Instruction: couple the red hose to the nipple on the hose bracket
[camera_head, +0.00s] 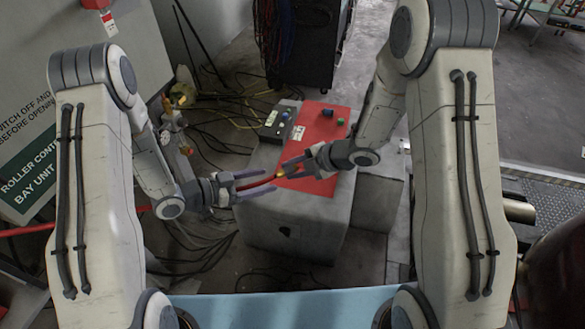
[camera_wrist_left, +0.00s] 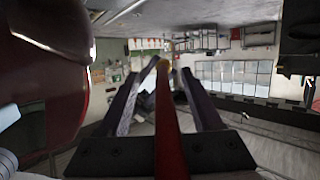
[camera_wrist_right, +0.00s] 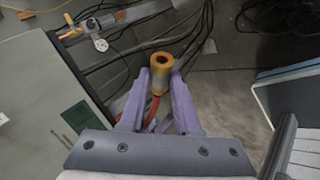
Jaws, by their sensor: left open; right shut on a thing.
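The red hose (camera_head: 254,183) runs between the fingers of my left gripper (camera_head: 268,179), which is open around it; the hose also shows along the middle of the left wrist view (camera_wrist_left: 168,125). My right gripper (camera_head: 283,169) is shut on the hose's end, facing the left gripper. The brass-coloured coupling (camera_wrist_right: 160,72) stands between the right fingertips in the right wrist view, with red hose below it. A pipe fitting with an orange handle and a round gauge (camera_wrist_right: 100,44) shows at upper left there; I cannot tell whether it is the hose bracket, and no nipple is clear.
A grey block with a red top plate (camera_head: 325,125) stands under the grippers. A small button box (camera_head: 279,122) sits on its left part. Black and yellow cables lie on the floor to the left. A green and white sign (camera_head: 30,160) is on the grey cabinet at far left.

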